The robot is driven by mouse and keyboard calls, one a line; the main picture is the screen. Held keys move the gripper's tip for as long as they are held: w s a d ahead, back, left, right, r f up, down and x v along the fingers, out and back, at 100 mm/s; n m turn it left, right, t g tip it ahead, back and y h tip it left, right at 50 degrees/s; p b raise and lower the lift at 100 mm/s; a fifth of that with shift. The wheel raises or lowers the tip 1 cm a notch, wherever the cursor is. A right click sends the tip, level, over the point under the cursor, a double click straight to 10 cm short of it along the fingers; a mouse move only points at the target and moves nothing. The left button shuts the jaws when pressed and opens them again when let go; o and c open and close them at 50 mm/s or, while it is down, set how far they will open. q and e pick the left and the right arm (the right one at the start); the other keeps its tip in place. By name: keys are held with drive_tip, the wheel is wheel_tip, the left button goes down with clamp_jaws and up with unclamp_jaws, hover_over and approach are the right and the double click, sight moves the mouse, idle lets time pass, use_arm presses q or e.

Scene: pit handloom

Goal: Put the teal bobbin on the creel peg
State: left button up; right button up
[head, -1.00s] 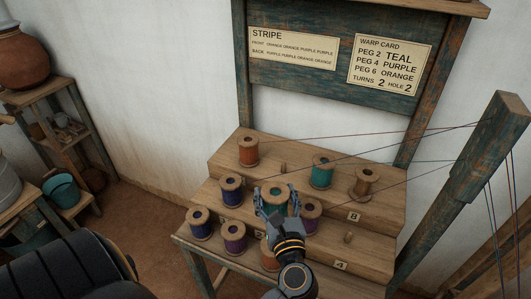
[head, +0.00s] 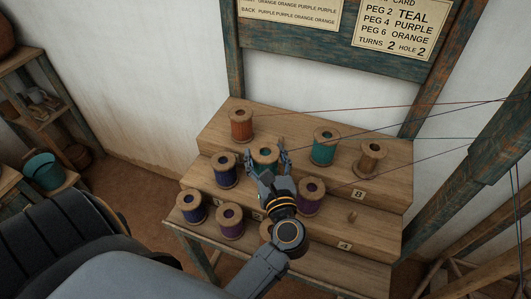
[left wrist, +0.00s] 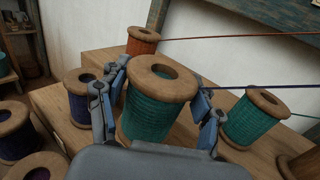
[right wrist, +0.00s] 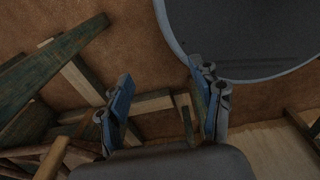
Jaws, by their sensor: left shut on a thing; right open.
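My left gripper (head: 267,156) is shut on a teal bobbin (left wrist: 157,105), upright between its fingers in the left wrist view. In the head view this teal bobbin (head: 264,153) is in front of the top step of the creel (head: 225,125); whether it touches the wood cannot be told. A second teal bobbin (head: 325,146) stands on the top step to the right, and also shows in the left wrist view (left wrist: 252,118). My right gripper (right wrist: 163,95) is open and empty. The number of the peg by the held bobbin is hidden by my gripper.
An orange bobbin (head: 241,124) and a brown spool (head: 370,158) stand on the top step. Blue (head: 224,170) and purple (head: 311,195) bobbins stand lower down. Threads cross to the right post. A bare peg (head: 352,217) is at the right. The warp card (head: 401,22) says peg 2 teal.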

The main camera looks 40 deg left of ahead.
use_arm(q)
drive_tip(key=shift+f+b, duration=0.4)
drive_tip(key=shift+f, duration=0.35)
drive_tip(key=shift+d+f, duration=0.1)
drive_tip(key=shift+f, duration=0.2)
drive_tip(key=shift+f+b, duration=0.6)
drive_tip(key=shift+b, duration=0.15)
drive_tip(key=shift+f+b, duration=0.85)
drive_tip(key=shift+f, duration=0.05)
drive_tip(key=shift+f+b, duration=1.35)
use_arm(e)
wheel_tip(320, 180, down, 7)
drive_tip(key=w+a, duration=0.1)
use_arm(q)
drive_tip(key=o, duration=1.3)
drive_tip(key=shift+o, duration=0.8)
